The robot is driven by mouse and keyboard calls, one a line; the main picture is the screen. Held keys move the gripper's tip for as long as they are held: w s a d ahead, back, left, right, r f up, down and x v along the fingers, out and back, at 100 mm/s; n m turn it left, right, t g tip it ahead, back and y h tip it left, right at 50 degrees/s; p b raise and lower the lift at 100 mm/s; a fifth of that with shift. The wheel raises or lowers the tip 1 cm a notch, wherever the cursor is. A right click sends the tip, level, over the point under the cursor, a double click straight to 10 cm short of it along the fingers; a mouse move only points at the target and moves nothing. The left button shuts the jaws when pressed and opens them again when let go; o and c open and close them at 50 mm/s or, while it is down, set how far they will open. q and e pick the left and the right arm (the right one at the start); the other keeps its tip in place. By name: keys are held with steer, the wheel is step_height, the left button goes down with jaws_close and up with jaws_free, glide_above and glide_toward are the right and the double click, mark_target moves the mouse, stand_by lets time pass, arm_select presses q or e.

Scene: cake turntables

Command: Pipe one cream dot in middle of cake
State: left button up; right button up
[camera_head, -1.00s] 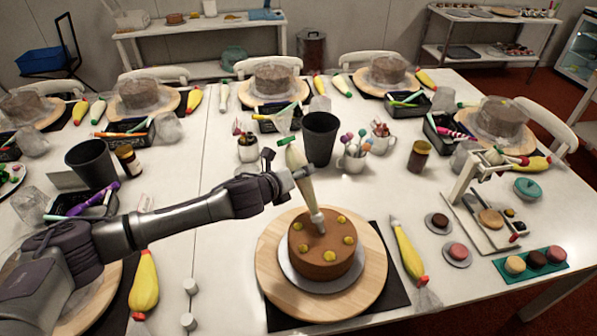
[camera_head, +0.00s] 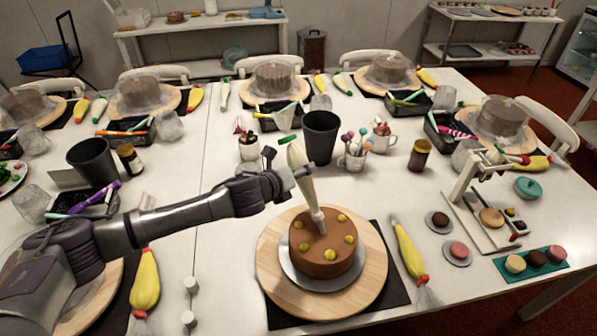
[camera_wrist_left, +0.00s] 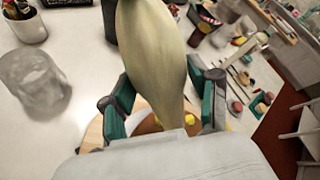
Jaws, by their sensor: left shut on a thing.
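A brown cake (camera_head: 325,262) with several yellow dots around its top edge sits on a silver board (camera_head: 296,277) on a round wooden turntable (camera_head: 370,290). My left gripper (camera_head: 291,178) is shut on a cream-coloured piping bag (camera_head: 303,182) above the cake. The bag is slightly tilted, its nozzle pointing down at the middle of the cake top; I cannot tell whether the tip touches. In the left wrist view the bag (camera_wrist_left: 150,50) stands between the gripper fingers (camera_wrist_left: 160,110) and hides most of the cake. My right gripper is not in view.
A yellow piping bag (camera_head: 408,250) lies right of the turntable and another (camera_head: 145,283) lies left. A dark cup (camera_head: 320,137) and mugs of tools (camera_head: 352,155) stand behind the cake. Macarons (camera_head: 537,258) lie at the right.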

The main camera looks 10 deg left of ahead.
mark_target(300, 160)
arm_select(q)
steer(key=shift+r+p, duration=0.35)
steer(key=shift+p, duration=0.2)
stand_by(1.0)
steer(key=o, duration=0.5)
steer(key=shift+c, duration=0.2)
steer(key=shift+r, duration=0.1)
steer(key=shift+r+p, duration=1.4)
steer(key=shift+p, duration=0.45)
step_height(300, 160, up, 3)
steer(key=p, duration=0.3)
steer(key=shift+p, duration=0.4)
